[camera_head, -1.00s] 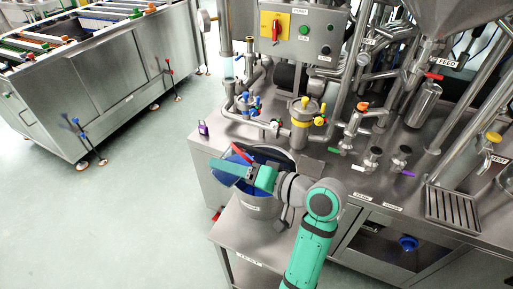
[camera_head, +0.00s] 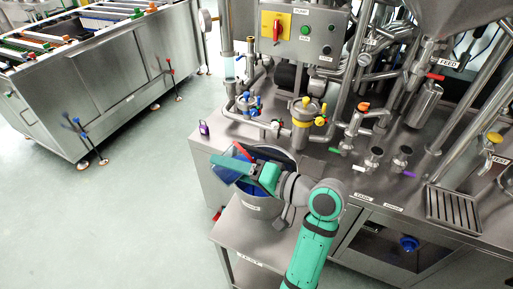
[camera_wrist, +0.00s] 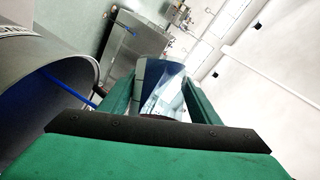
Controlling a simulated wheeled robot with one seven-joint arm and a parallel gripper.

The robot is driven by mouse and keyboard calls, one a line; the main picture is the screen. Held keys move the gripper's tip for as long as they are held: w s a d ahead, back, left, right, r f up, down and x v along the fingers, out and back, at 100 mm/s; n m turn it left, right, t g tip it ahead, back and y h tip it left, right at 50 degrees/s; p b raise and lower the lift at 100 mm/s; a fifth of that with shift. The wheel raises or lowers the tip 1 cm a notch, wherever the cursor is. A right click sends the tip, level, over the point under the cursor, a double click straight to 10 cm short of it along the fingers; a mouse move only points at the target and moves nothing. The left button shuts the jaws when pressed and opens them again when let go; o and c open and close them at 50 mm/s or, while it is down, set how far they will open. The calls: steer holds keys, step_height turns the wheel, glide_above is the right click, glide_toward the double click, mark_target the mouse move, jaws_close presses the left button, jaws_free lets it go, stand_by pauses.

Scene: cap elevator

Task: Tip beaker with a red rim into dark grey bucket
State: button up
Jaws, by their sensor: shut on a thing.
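My gripper (camera_head: 238,164) is shut on the beaker, over the left side of the bucket's mouth. The beaker (camera_head: 226,176) shows as a bluish, see-through body beside the fingers, with a red edge (camera_head: 243,152) above them. It lies tilted, partly hidden by the fingers. In the wrist view the clear beaker (camera_wrist: 160,84) sits between both fingers. The dark grey bucket (camera_head: 262,208) stands on a steel side table, and my wrist hides part of its mouth. Its rim (camera_wrist: 84,56) shows at the left of the wrist view, with blue inside. I cannot see whether anything is pouring.
The steel side table (camera_head: 240,246) has bare room in front of the bucket. Behind it is a machine deck with pipes, coloured valves and a yellow-banded vessel (camera_head: 303,124). A small purple item (camera_head: 203,128) stands at the deck's left edge. Open floor (camera_head: 150,210) lies left.

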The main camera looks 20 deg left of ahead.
steer(key=shift+w, duration=0.1)
steer(key=shift+w+d+r+m, duration=0.1)
steer(key=shift+d+r+m, duration=0.1)
steer(key=shift+m, duration=0.1)
steer(key=shift+r, duration=0.1)
steer(key=shift+a+r+m+y, duration=0.15)
steer(key=shift+r+m+y, duration=0.05)
steer(key=shift+m+y, duration=0.1)
stand_by(0.4)
steer(key=shift+r+m, duration=0.2)
steer(key=shift+m, duration=0.1)
stand_by(0.4)
